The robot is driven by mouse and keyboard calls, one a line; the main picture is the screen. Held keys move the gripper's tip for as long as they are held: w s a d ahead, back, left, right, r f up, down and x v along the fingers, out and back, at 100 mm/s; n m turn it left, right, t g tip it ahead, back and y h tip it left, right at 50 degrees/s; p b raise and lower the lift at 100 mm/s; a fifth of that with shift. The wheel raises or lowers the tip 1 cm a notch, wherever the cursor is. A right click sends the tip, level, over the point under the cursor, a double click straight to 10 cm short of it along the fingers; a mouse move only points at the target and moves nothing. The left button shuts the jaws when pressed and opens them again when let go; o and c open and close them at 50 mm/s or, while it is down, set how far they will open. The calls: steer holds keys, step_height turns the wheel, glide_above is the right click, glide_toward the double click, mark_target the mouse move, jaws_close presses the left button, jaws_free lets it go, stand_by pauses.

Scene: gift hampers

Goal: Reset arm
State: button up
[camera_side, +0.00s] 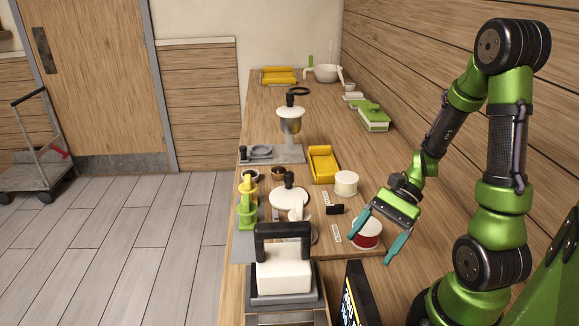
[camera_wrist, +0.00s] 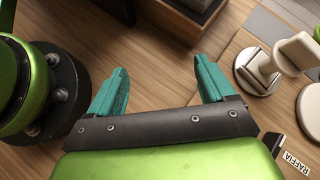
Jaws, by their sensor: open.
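My gripper (camera_side: 370,252) has a green body and two teal fingers spread apart, pointing down above the right part of the wooden table (camera_side: 385,165). In the wrist view the open fingers (camera_wrist: 160,66) have only bare wood between them, and nothing is held. A round tub with a white lid and red side (camera_side: 366,234) shows between the fingers in the side view. I cannot tell its exact distance from them, and it is not seen in the wrist view.
A press with a black handle and white block (camera_side: 284,270) stands in front, beside a dark screen (camera_side: 359,295). A yellow tray (camera_side: 323,164), a cream tub (camera_side: 346,183) and a green-lidded box (camera_side: 373,117) lie farther back.

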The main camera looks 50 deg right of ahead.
steer(key=w+a+r+n+t+h, duration=0.1)
steer(key=a+r+n+t+h, duration=0.1)
steer(key=r+n, duration=0.4)
steer(key=w+a+r+n+t+h, duration=0.2)
steer(key=a+r+n+t+h, duration=0.1)
steer(key=r+n, duration=0.4)
step_height(320, 180, up, 4)
steer(key=a+h, duration=0.1)
steer(key=h, duration=0.1)
steer(key=shift+w+a+f+h, duration=0.15)
steer(key=shift+a+h, duration=0.1)
steer(key=shift+h, duration=0.15)
